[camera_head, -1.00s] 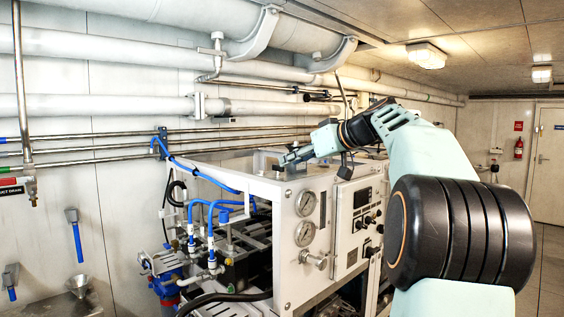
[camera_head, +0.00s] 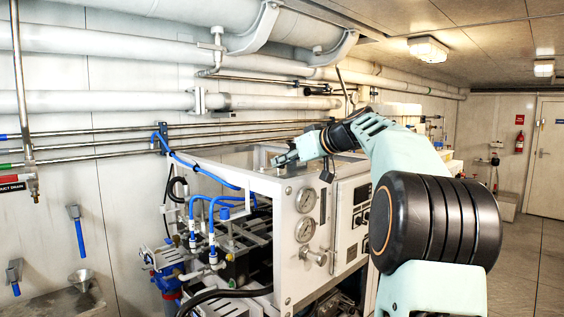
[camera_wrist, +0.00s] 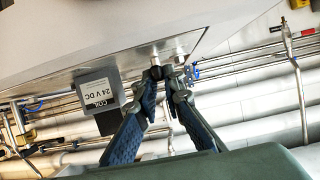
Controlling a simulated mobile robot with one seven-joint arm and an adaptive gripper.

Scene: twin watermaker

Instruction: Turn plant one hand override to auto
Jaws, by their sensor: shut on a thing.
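My gripper (camera_head: 287,158) is above the top of the white watermaker cabinet (camera_head: 285,240) in the head view. In the wrist view my gripper (camera_wrist: 163,74) has its fingertips close together on a small dark piece beside short silver fittings (camera_wrist: 180,57). This piece is probably the hand override, but the fingertips hide most of it and its setting cannot be read. A grey block labelled "24 V DC COIL" (camera_wrist: 98,90) is left of the fingers, apart from them.
Two round gauges (camera_head: 305,200) and a control panel (camera_head: 351,220) are on the cabinet front. Blue hoses (camera_head: 205,178) run along its left side. Pipes (camera_head: 100,103) cross the wall behind. Open floor (camera_head: 525,240) lies to the right.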

